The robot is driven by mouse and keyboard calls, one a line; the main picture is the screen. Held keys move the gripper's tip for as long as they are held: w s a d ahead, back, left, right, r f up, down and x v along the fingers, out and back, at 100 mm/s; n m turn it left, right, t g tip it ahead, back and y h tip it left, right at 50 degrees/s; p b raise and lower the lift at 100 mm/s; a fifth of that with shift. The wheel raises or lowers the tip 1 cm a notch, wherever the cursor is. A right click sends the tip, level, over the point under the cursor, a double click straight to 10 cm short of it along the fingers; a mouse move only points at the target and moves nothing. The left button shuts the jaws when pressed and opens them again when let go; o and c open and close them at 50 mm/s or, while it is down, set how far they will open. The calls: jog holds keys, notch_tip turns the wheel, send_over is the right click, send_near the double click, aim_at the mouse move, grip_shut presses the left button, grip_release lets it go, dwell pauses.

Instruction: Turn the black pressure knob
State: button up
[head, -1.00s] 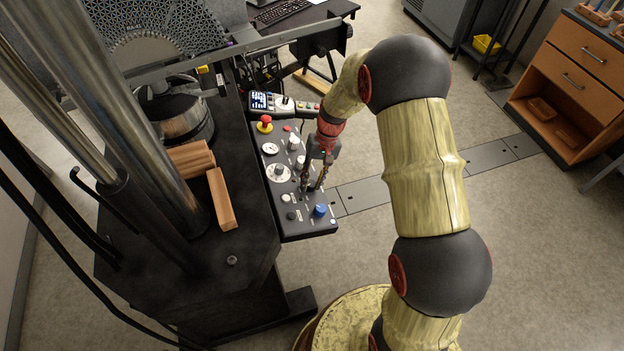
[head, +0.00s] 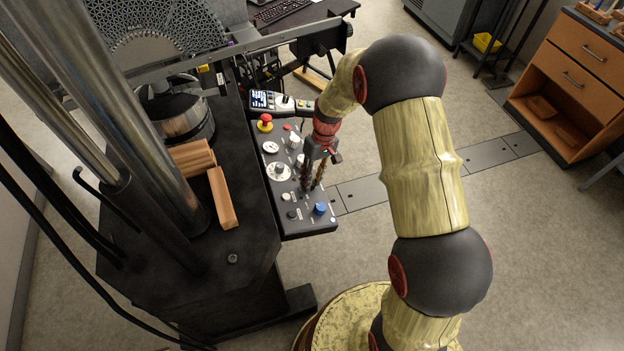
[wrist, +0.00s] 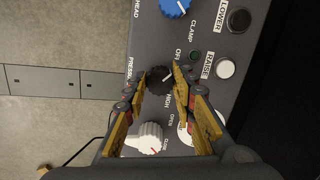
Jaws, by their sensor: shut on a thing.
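The black pressure knob (wrist: 157,81) shows in the wrist view on the dark control panel (wrist: 228,108), with a white mark at its right side. My gripper (wrist: 159,78) is shut on it, with one yellow-and-dark finger against each side. "HIGH" and part of "PRESSURE" can be read near it. In the head view my gripper (head: 311,188) points down at the panel (head: 272,205), and its fingers hide the knob.
A blue knob (wrist: 175,6), a black button (wrist: 238,20), a white button (wrist: 225,68) and a white knob (wrist: 148,138) sit close by. A red emergency button (head: 265,122) is at the panel's far end. Wooden blocks (head: 222,198) lie left of the panel.

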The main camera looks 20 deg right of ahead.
jog(key=o, duration=1.2)
jog(key=shift+c, duration=0.2)
jog(key=v, duration=1.2)
jog(key=shift+w, duration=0.1)
